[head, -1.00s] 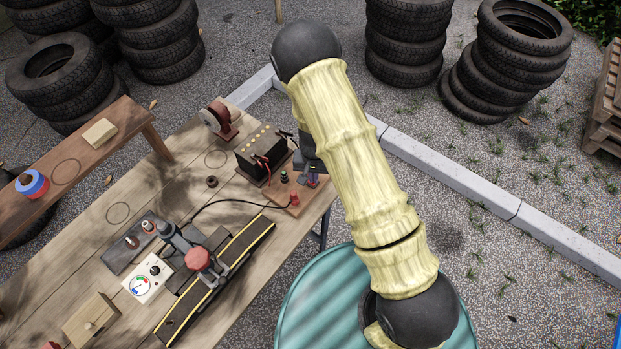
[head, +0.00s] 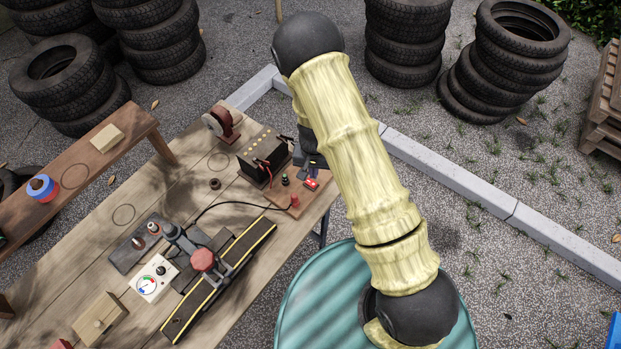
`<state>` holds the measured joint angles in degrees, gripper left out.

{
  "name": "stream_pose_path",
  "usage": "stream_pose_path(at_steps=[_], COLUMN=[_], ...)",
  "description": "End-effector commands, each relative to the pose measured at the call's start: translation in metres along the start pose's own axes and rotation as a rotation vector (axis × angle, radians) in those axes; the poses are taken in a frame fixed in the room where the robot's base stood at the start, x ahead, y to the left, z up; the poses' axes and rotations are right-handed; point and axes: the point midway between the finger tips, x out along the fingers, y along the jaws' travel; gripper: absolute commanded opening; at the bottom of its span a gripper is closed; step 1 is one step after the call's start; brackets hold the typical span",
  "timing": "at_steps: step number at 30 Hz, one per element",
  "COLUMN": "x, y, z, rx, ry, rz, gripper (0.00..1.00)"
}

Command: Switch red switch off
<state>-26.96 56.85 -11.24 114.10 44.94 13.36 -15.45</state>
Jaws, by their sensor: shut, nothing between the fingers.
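The red switch (head: 311,183) is a small red rocker with a pale mark, set on the wooden board (head: 278,197) at the right end of the workbench. Its on or off position is too small to tell. My gripper (head: 303,171) is shut and empty, just above and left of the switch in the head view. It is partly hidden behind my yellow arm, and I cannot tell whether its tips touch the board.
A black battery (head: 260,156) with red clips stands left of the switch. A red terminal (head: 294,201) and a dark green-topped terminal (head: 285,180) are close by. A black cable (head: 232,204) runs leftward. A belt track (head: 228,270) lies in front.

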Motion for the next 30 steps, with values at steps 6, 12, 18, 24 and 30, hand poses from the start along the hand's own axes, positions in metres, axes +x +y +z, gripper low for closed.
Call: stream_pose_path(at_steps=[6, 12, 18, 24, 30], x=[-0.017, -0.024, -0.023, -0.023, -0.028], y=[0.0, 0.0, 0.0, 0.0, 0.001], z=[0.0, 0.0, 0.0, 0.0, 0.0], rx=[0.001, 0.0, 0.0, 0.0, 0.001], ry=[0.0, -0.001, 0.0, 0.0, 0.001], rz=[0.0, 0.0, 0.0, 0.0, -0.003], gripper=[0.0, 0.0, 0.0, 0.0, 0.0])
